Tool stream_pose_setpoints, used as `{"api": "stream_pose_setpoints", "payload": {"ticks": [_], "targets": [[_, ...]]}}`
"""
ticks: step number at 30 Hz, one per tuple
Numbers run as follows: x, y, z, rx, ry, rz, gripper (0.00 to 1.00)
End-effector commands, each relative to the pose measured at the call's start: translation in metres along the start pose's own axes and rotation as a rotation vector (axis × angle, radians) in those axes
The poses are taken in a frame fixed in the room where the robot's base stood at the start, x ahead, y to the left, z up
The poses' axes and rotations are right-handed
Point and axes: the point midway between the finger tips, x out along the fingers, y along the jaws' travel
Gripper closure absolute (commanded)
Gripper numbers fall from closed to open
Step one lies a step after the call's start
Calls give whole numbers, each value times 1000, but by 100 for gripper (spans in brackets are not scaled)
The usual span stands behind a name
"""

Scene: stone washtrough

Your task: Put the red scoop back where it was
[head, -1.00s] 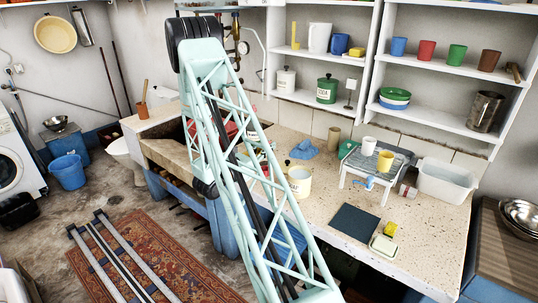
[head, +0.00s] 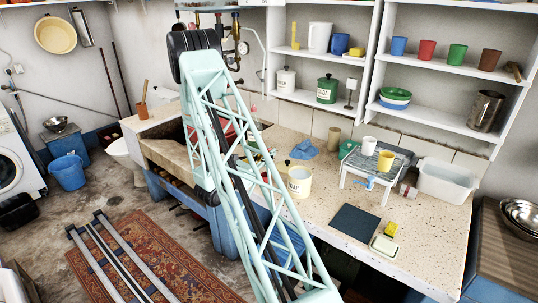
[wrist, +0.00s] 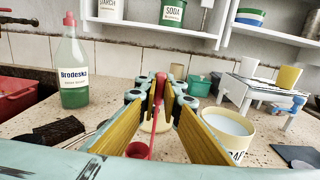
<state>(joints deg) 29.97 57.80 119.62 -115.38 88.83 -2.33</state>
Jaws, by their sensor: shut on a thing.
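In the wrist view my gripper (wrist: 160,100) is shut on the red scoop (wrist: 158,92). The red handle stands between the yellow-padded fingers, and a rounded red part (wrist: 138,150) shows lower down, nearer the camera. What the scoop's far end touches cannot be told. A cream tub with dark lettering (wrist: 228,128) stands just right of the fingers, with pale contents. The same tub (head: 299,181) stands on the counter right of my arm in the head view.
A small rack with cups (head: 375,165) stands right of the tub. A red basin (wrist: 22,95) is far left. Shelves (wrist: 190,30) overhang the back.

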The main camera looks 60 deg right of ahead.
Motion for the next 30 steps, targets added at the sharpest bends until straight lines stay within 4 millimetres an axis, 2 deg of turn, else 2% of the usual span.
{"api": "stream_pose_setpoints", "payload": {"ticks": [11, 12, 17, 30], "targets": [[0, 0, -3, 0, 0, 0, 100], [0, 0, -3, 0, 0, 0, 92], [0, 0, -2, 0, 0, 0, 80], [0, 0, 0, 0, 0, 0, 80]]}}
